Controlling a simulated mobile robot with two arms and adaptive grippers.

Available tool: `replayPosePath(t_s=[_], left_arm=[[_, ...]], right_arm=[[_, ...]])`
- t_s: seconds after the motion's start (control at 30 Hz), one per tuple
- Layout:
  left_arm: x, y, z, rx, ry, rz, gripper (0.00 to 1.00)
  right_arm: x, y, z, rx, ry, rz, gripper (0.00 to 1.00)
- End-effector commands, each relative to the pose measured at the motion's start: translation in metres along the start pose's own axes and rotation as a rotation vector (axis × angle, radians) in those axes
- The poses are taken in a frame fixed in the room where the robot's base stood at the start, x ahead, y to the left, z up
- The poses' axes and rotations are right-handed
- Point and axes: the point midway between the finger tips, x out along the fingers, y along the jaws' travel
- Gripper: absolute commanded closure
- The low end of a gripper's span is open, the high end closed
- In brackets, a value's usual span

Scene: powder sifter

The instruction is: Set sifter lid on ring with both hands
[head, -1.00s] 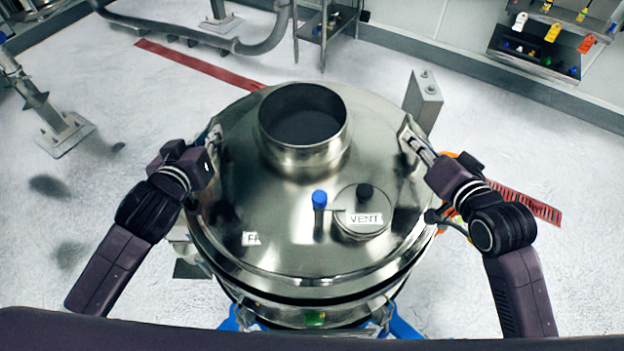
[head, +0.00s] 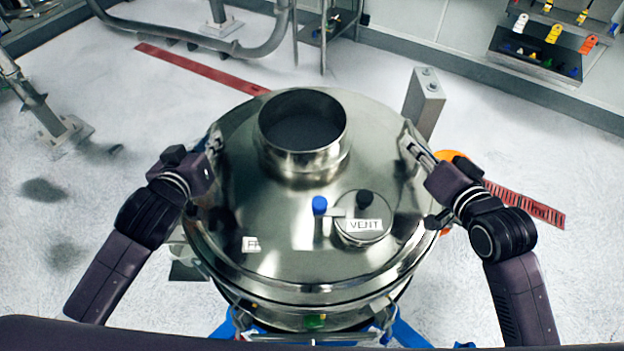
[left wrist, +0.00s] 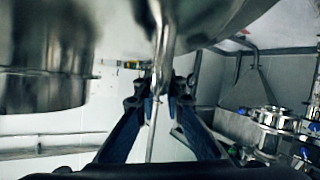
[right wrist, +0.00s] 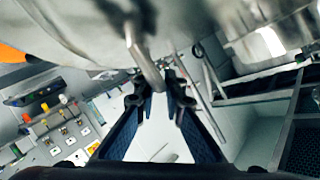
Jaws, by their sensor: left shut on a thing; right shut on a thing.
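The sifter lid (head: 285,215) is a shiny steel dome with a wide open neck, a blue-capped fitting and a round port labelled VENT. It looks level over the ring of the sifter body (head: 275,318); their rims nearly coincide, and I cannot tell whether they touch all round. My left gripper (head: 213,146) is shut on the lid's left handle, and my right gripper (head: 409,144) is shut on its right handle. The handle bars also show between the fingers in the left wrist view (left wrist: 163,50) and right wrist view (right wrist: 145,60). The ring's far side is hidden.
Blue supports (head: 405,335) and a small green part (head: 315,321) show below the front rim. A grey post (head: 424,100) stands behind the right side. A tag rack (head: 550,45) hangs on the back wall. Red strips (head: 200,68) mark the open white floor.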

Motion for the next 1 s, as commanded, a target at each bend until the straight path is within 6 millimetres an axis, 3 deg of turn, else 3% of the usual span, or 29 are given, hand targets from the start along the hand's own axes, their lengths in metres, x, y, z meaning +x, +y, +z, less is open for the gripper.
replayPosePath(t_s=[0.27,0.3,0.43,0.77,1.0], left_arm=[[0.003,0.001,0.004,0.0,0.017,0.01,1.0],[0.004,0.0,0.01,-0.001,0.0,0.005,0.87],[0.003,-0.001,0.009,-0.001,0.0,0.004,0.73],[0.003,-0.001,0.006,-0.001,0.002,0.002,0.73],[-0.012,0.007,-0.03,-0.001,0.009,0.003,0.73]], right_arm=[[0.003,0.001,0.004,0.0,0.013,-0.012,1.0],[0.004,0.005,0.009,0.002,-0.002,-0.002,0.87],[0.003,0.005,0.008,0.002,-0.001,-0.002,0.73],[0.003,0.005,0.008,0.001,0.0,0.0,0.73],[0.003,0.005,0.008,0.0,0.0,0.0,0.73]])
